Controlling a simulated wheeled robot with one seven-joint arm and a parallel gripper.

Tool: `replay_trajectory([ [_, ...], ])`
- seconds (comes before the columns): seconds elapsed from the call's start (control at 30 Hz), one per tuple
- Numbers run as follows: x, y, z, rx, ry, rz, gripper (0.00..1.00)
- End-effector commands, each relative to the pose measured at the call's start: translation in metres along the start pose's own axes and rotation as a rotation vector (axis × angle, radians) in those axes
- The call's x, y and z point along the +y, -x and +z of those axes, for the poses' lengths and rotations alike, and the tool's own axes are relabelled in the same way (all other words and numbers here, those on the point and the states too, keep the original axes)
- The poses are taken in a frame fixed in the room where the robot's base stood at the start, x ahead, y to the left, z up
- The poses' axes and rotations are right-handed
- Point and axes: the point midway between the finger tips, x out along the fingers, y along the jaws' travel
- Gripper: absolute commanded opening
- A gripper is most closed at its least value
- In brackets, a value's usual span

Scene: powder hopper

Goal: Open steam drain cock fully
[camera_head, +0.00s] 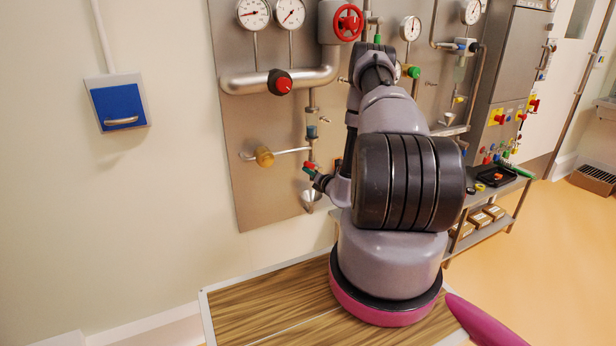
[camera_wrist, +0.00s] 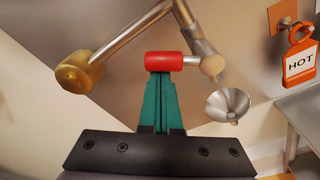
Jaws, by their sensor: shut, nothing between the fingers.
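The steam drain cock appears to be the small valve on the lower panel, with a red handle (camera_head: 308,164) on a steel stem. In the wrist view its red cylindrical handle (camera_wrist: 164,61) lies sideways, joined at its right to a metal pipe fitting (camera_wrist: 211,65). My gripper (camera_wrist: 161,76) has its green fingers together, with their tips right at the underside of the red handle in the picture. I cannot tell whether they touch it. In the head view my gripper (camera_head: 307,171) is small beside the handle, left of my arm.
A steel funnel (camera_wrist: 228,104) is below right of the handle. A brass knob (camera_wrist: 80,72) is at left on a pipe. An orange HOT tag (camera_wrist: 300,62) hangs at right. Gauges (camera_head: 253,14) and a red handwheel (camera_head: 348,22) are higher up. A blue wall box (camera_head: 118,103) is far left.

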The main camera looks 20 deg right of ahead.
Motion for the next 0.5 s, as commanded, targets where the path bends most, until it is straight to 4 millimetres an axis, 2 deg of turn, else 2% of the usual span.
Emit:
replay_trajectory([
  [0.5, 0.004, 0.003, 0.030, -0.003, -0.483, 0.054, 0.00],
])
